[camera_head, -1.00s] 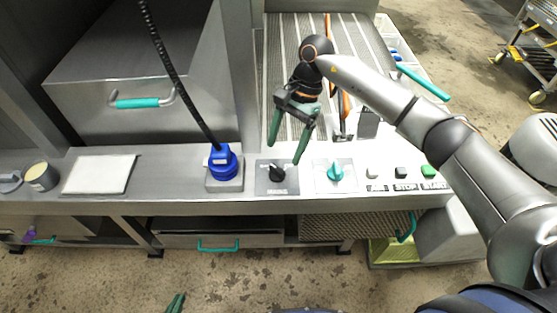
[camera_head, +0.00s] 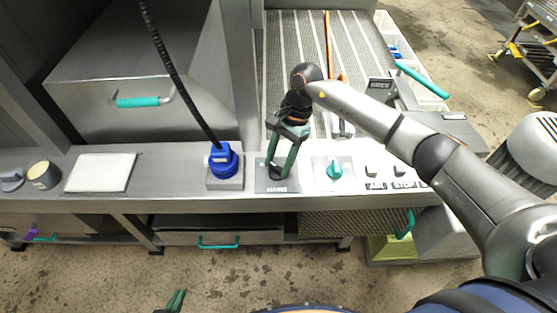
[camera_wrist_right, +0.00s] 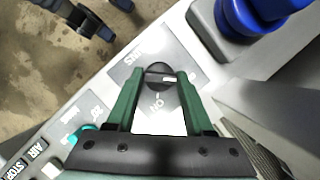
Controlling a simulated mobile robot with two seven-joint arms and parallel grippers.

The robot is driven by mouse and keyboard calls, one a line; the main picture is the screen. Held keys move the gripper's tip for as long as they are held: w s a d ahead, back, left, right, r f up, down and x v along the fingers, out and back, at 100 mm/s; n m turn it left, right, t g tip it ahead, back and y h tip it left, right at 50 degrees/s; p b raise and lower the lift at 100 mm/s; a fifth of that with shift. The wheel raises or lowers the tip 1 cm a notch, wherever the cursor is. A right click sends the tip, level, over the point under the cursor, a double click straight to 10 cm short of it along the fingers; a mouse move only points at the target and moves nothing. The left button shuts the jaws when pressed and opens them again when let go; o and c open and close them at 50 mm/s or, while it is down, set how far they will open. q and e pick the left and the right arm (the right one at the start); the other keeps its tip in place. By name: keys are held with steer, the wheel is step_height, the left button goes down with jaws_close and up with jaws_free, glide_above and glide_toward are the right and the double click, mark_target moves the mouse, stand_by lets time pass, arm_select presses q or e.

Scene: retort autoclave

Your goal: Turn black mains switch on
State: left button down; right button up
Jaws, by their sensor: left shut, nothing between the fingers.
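The black mains switch (camera_wrist_right: 157,72) is a round knob with a white pointer line, on a grey plate (camera_head: 262,187) lettered MAINS. In the right wrist view the line points right, and the lettering ON is below the knob. My right gripper (camera_head: 277,172) comes down over the switch, its green fingers on either side of the knob. In the right wrist view the fingertips (camera_wrist_right: 160,76) appear to touch the knob's sides. The fingers partly hide the knob in the head view. My left gripper (camera_head: 175,301) is shut and empty at the bottom edge, far below the counter.
A teal knob (camera_head: 335,171) is just right of the mains plate, with push buttons (camera_head: 372,171) further right. A blue fitting (camera_head: 222,158) with a black hose stands close on the left. A white pad (camera_head: 100,173) and a tin (camera_head: 42,175) lie further left.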

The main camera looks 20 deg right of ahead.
jaws_close()
steer(key=shift+m, duration=0.4)
steer(key=m+t, duration=0.1)
steer(key=m, duration=0.1)
steer(key=shift+s+d+m+y+b, duration=0.1)
steer(key=shift+m+y+b, duration=0.2)
steer(key=shift+m+b, duration=0.1)
steer(key=m+t, duration=0.1)
steer(key=m, duration=0.2)
steer(key=m+t, duration=0.1)
steer(key=m, duration=0.2)
steer(key=shift+s+t+b, duration=0.15)
steer(key=shift+t+b, duration=0.15)
steer(key=shift+t, duration=0.1)
steer(key=m, duration=0.2)
steer(key=m+t+h+b, duration=0.1)
steer(key=m, duration=0.1)
steer(key=shift+s+a+m+t, duration=0.1)
steer(key=shift+a+m+t, duration=0.1)
steer(key=shift+m+t, duration=0.1)
steer(key=shift+m+t+h+b, duration=0.4)
steer(key=shift+m+h+b, duration=0.2)
steer(key=shift+m, duration=1.4)
